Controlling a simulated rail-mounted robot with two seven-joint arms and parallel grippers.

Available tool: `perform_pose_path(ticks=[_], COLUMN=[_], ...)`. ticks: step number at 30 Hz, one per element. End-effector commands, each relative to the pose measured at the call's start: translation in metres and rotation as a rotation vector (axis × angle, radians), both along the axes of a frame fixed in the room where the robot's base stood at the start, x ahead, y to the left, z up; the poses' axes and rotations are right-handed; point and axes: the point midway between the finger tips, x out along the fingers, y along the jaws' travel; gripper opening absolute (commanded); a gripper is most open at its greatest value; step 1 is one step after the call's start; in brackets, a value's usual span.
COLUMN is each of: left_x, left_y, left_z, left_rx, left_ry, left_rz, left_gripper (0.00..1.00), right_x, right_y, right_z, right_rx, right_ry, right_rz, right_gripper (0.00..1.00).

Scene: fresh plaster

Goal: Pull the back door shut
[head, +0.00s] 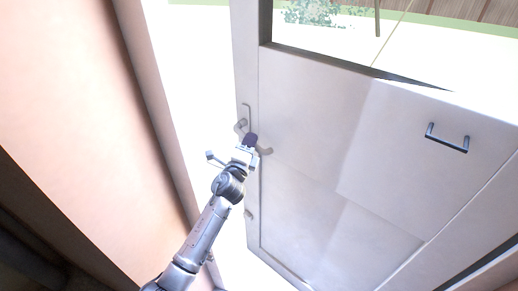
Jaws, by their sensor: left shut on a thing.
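The back door (310,150) is a white panel door with a window in its upper part. It stands open, with a bright gap between its left edge and the frame. Its lever handle (265,151) sits near that left edge on a long plate. My left gripper (248,143) is at the handle and shut on it; the gripper hides part of the lever. My right gripper is not in view.
A tan wall and door frame (110,110) fill the left side. A dark bar handle (447,138) is on the door's right part. Outside, a green bush (308,12) shows through the window.

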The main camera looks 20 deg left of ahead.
Motion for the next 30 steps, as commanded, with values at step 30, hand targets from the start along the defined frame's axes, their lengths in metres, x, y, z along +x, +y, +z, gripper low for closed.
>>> perform_pose_path(ticks=[30], left_x=[0.004], left_y=[0.008], left_z=[-0.019], left_rx=[0.282], left_ry=[-0.126], left_rz=[0.0], left_gripper=[0.0], right_x=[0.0], right_y=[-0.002], right_z=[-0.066], right_rx=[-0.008], right_ry=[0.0], right_rz=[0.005], right_gripper=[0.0])
